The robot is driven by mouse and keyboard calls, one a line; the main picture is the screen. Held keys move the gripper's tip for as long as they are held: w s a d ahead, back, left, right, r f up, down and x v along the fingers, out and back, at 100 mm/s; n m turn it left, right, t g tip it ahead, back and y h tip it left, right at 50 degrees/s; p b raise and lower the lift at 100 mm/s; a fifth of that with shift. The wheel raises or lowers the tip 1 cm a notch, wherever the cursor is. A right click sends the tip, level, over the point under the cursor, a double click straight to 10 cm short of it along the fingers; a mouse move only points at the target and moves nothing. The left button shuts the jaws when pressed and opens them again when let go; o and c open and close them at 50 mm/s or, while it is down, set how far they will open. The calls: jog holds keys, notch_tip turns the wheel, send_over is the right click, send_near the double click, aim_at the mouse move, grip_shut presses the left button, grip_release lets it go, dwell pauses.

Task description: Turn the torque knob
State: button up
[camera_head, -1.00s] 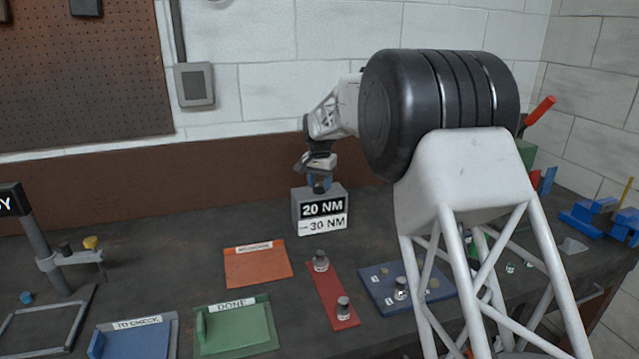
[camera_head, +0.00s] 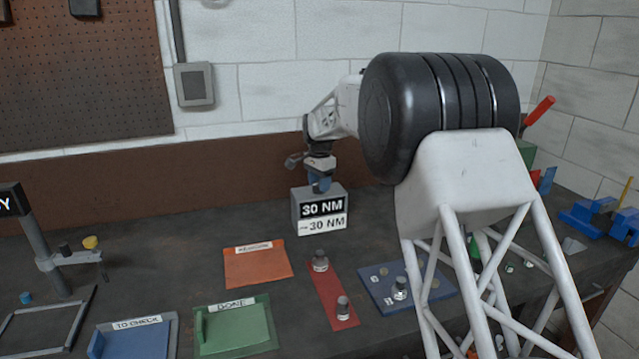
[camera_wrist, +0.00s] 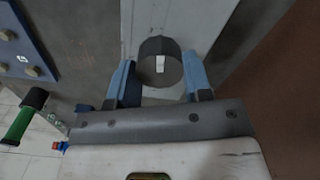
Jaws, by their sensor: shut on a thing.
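The torque box (camera_head: 303,214) is a grey block standing on the bench below my arm. Its upper black display reads 30 NM and the white label under it also reads 30 NM. The torque knob (camera_wrist: 159,47) is a dark round knob with a white mark on top of the box, seen in the wrist view. My gripper (camera_wrist: 160,78) has its blue fingers on either side of the knob and is shut on it. In the head view my gripper (camera_head: 320,186) is directly over the box and hides most of the knob.
An orange tray (camera_head: 240,278), a green DONE tray (camera_head: 207,345) and a blue TO CHECK tray (camera_head: 160,343) lie in front. A red strip (camera_head: 329,293) and a blue plate (camera_head: 377,294) hold small metal parts. A brown board (camera_head: 150,197) runs behind the box.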

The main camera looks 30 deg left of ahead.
jog(key=shift+r, duration=0.1)
jog(key=o, duration=0.9)
jog(key=shift+r, duration=3.85)
